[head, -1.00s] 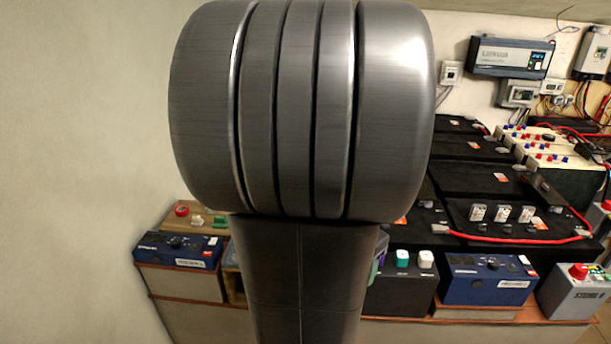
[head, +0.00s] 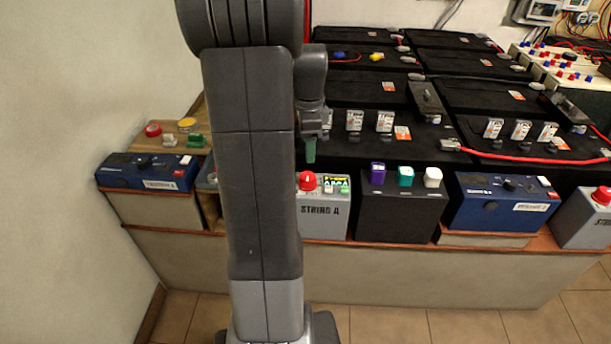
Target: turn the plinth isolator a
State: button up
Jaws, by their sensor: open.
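A blue box (head: 148,172) stands on the plinth's left end, with a dark round knob (head: 143,160) on its top face. Its front label is small but seems to end in A. A second blue box (head: 503,203) with a similar knob stands right of centre; I cannot read its label. My gripper (head: 313,146) hangs downward right of my arm's upright link, above the grey box marked STRING A. It is open, holds nothing visible, and is well to the right of and apart from the left blue box. My arm hides part of the gripper and the plinth behind it.
The grey STRING A box (head: 323,212) has a red button. A black box (head: 401,210) with purple, teal and white blocks stands beside it. Black batteries (head: 475,62) fill the area behind. A wooden tray (head: 166,135) sits behind the left box. Tiled floor (head: 400,325) lies in front.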

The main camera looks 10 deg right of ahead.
aim_at(308, 176)
notch_tip(308, 176, down, 11)
jog(key=shift+w+r+b, duration=0.1)
jog(key=shift+w+b, duration=0.05)
jog(key=shift+b, duration=0.95)
jog(key=c, duration=1)
